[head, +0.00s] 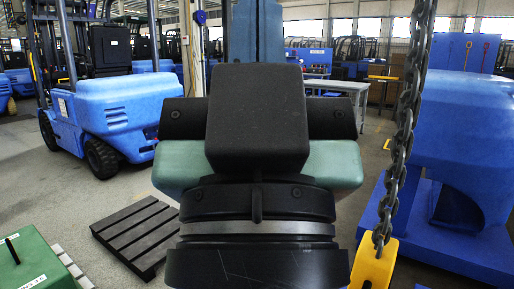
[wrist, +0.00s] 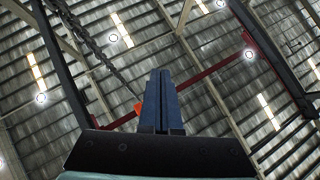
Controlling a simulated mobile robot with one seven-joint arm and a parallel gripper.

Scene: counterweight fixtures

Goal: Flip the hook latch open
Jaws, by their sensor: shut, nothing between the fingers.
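A yellow hook block (head: 374,265) hangs on a dark chain (head: 405,130) at the lower right of the head view, cut off by the bottom edge. I cannot make out its latch. In the wrist view my gripper (wrist: 160,74) points up at the roof, with its two dark blue fingers shut together and nothing between them. A small orange piece (wrist: 138,107) shows just left of the fingers, partly hidden behind them; I cannot tell what it belongs to. A chain (wrist: 92,45) runs across the upper left there. The gripper touches no hook or latch that I can see.
A blue forklift (head: 110,105) stands at the left, with a dark pallet (head: 145,235) on the floor in front. A green block (head: 35,262) is at the lower left. A large blue fixture (head: 465,130) stands right of the chain. Open floor lies around the pallet.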

